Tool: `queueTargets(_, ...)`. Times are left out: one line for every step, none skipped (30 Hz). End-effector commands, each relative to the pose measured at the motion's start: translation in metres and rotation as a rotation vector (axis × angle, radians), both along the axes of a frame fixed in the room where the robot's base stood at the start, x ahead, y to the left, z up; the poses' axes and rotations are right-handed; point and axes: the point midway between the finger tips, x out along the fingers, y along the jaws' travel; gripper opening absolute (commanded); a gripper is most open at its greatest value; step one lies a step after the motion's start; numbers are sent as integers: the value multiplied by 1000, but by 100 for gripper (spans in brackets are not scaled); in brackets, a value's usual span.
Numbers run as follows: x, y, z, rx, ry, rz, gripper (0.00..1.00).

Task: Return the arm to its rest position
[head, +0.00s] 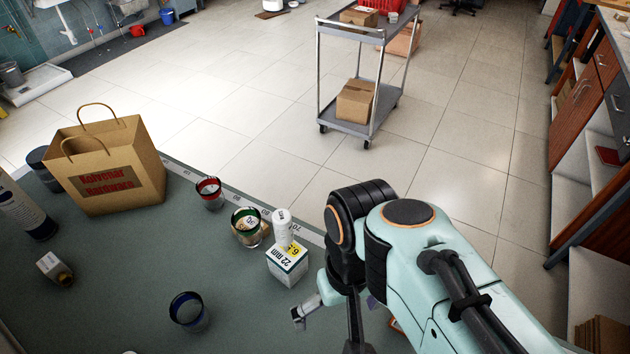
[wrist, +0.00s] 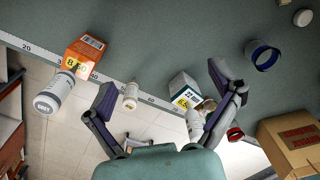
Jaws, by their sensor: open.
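My gripper (wrist: 158,88) is open, its two dark fingers spread wide in the wrist view with nothing held between them. A white box marked 22 mm (head: 287,267) stands on the worktop left of the gripper in the head view. It also shows in the wrist view (wrist: 181,88), beside the right-hand finger. A small white bottle (wrist: 130,96) shows between the fingers there.
A paper bag (head: 118,180), red (head: 209,195), green (head: 247,229) and blue (head: 188,312) ringed cups, and a white cylinder (head: 282,226) stand on the worktop. An orange box (wrist: 84,54) and white bottle (wrist: 54,92) are at left. A cart (head: 360,118) stands beyond on open floor.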

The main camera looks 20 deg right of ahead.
Motion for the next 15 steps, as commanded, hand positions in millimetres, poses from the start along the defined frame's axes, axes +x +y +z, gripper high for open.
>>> queueTargets(-14, -1, -5, 6, -4, 29, 91)
queueTargets(-20, -1, -8, 10, -5, 48, 91)
queueTargets(-27, -1, -11, 14, -6, 65, 91)
queueTargets(-30, -1, -13, 16, -4, 75, 91)
queueTargets(-32, -1, -14, 17, -6, 81, 91)
queueTargets(-34, -1, -15, 18, -5, 87, 91)
queueTargets(-35, -1, -15, 18, -4, 89, 91)
queueTargets(-35, -1, -15, 18, -3, 90, 91)
queueTargets(-35, -1, -15, 18, -3, 90, 91)
queueTargets(-35, -1, -15, 18, -3, 90, 91)
queueTargets(-35, 0, -15, 18, -3, 89, 91)
queueTargets(-35, 0, -15, 18, -3, 89, 91)
queueTargets(-35, 0, -15, 18, -3, 89, 91)
queueTargets(-34, 0, -15, 18, -3, 89, 91)
queueTargets(-34, 0, -15, 18, -3, 88, 91)
